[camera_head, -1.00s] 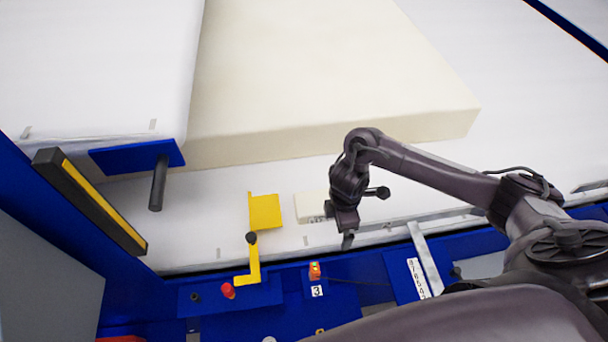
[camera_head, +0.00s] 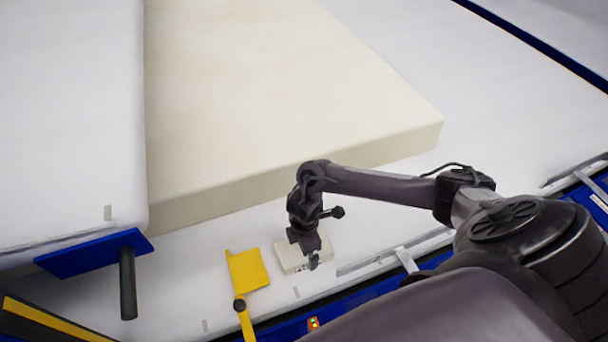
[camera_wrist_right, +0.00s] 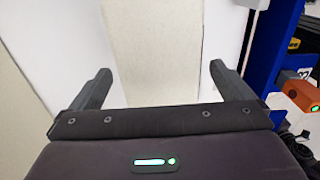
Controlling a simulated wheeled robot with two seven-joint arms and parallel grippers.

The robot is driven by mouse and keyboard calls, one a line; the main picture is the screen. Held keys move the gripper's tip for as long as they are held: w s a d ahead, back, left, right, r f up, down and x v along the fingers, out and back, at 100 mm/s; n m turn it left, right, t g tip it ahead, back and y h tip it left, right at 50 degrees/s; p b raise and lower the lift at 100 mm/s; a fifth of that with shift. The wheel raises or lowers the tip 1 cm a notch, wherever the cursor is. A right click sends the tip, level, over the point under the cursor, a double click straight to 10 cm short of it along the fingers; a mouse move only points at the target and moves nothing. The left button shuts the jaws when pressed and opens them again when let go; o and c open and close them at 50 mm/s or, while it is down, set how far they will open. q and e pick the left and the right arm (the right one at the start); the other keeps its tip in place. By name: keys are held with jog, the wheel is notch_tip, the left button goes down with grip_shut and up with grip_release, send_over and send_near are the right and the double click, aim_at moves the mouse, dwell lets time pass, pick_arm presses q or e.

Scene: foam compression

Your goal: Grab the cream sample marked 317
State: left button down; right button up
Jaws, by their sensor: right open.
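The cream sample (camera_head: 288,259) is a small pale block lying flat on the white table. Dark marks on its front edge are too small to read. My right gripper (camera_head: 312,262) is over the sample's right part and hides some of it. In the right wrist view, the sample (camera_wrist_right: 155,50) runs lengthwise between the two spread fingers of the right gripper (camera_wrist_right: 160,69). White gaps show between the block and each finger. The right gripper is open and holds nothing. My left gripper is not in view.
A large cream foam slab (camera_head: 270,95) lies behind the sample. A yellow bracket (camera_head: 249,270) stands close to its left. A blue plate with a dark post (camera_head: 128,283) is farther left. A metal rail (camera_head: 395,255) runs along the front edge at right.

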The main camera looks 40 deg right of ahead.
jog(key=shift+w+f, duration=0.1)
jog(key=shift+f, duration=1.1)
jog(key=c, duration=1)
jog(key=shift+o, duration=0.2)
jog(key=shift+r, duration=0.1)
